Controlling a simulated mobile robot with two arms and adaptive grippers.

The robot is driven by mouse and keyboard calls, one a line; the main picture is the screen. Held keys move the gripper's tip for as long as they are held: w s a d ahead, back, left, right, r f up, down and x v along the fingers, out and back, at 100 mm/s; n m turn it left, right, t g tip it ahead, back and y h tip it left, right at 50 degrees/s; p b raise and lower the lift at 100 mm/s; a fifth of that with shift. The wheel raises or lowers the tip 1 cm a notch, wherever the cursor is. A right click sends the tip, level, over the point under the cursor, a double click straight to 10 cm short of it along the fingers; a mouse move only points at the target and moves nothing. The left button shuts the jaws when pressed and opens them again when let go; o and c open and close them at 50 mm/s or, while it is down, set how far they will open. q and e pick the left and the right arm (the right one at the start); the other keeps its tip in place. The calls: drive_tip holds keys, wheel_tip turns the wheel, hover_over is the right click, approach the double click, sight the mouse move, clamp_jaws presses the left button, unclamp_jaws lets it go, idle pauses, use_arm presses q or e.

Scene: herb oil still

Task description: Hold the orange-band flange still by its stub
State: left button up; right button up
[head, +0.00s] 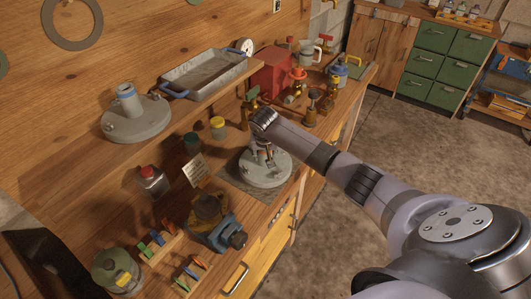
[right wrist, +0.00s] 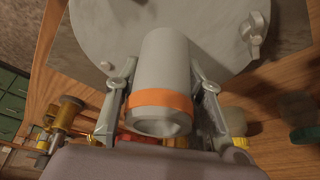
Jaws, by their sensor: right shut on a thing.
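The orange-band flange (head: 262,178) is a grey round plate lying flat on a dark mat (head: 236,183) on the workbench. In the right wrist view its plate (right wrist: 90,35) shows with small lugs, and its grey stub (right wrist: 163,68) has an orange band (right wrist: 160,101) near the open end. My right gripper (right wrist: 161,88) is shut on the stub, one finger on each side. In the head view this gripper (head: 265,148) comes down over the flange and hides most of the stub. My left gripper is not in view.
A blue-collared flange (head: 140,125) and a metal tray (head: 200,80) stand on the raised shelf. Brass valves (head: 312,108) and a red box (head: 272,75) lie beyond the mat.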

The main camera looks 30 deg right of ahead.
drive_tip(key=shift+f, duration=0.1)
clamp_jaws()
